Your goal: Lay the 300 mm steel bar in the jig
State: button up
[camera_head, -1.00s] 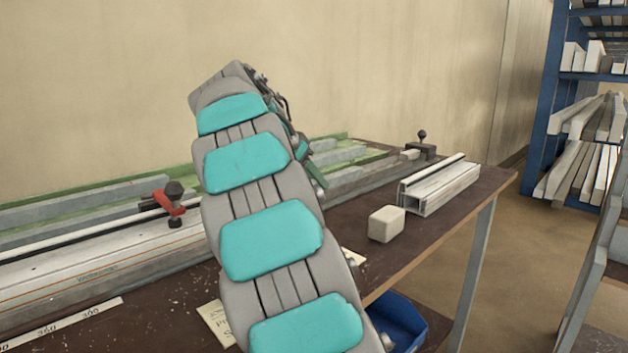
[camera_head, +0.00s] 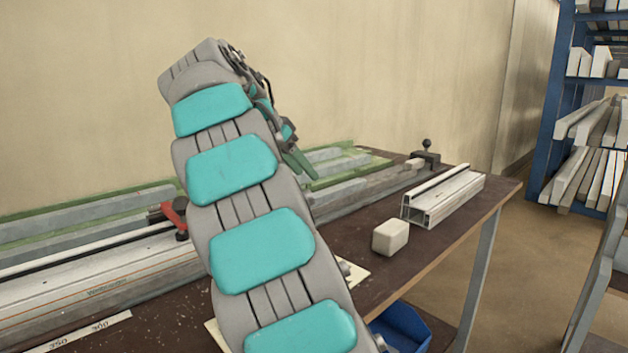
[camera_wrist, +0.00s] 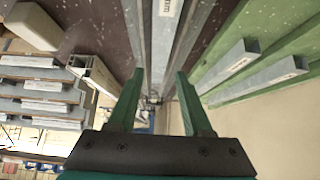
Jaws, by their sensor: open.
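My gripper (camera_wrist: 159,74) is open and empty, with its two green fingers pointing along the bench. In the head view my gripper (camera_head: 298,160) hangs over the back of the bench, partly behind my arm. A grey steel bar (camera_wrist: 166,30) with a white label ending in "mm" lies lengthwise in the long metal channel of the jig (camera_wrist: 144,30), in line with the gap between my fingers. Its full length cannot be read. The jig (camera_head: 110,275) runs along the bench, with a red-handled clamp (camera_head: 174,212) and an end stop (camera_head: 426,156). My arm hides its middle.
A green rack (camera_head: 340,157) with labelled grey bars (camera_wrist: 262,76) lies behind the jig against the wall. A pale block (camera_head: 390,237) and an aluminium profile (camera_head: 445,196) stand on the front right. A blue bin (camera_head: 403,325) is below the edge. A blue shelf (camera_head: 550,130) holds more bars.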

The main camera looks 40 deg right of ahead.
jog(key=v, duration=0.4)
jog(key=shift+r, duration=0.15)
dwell(0.5)
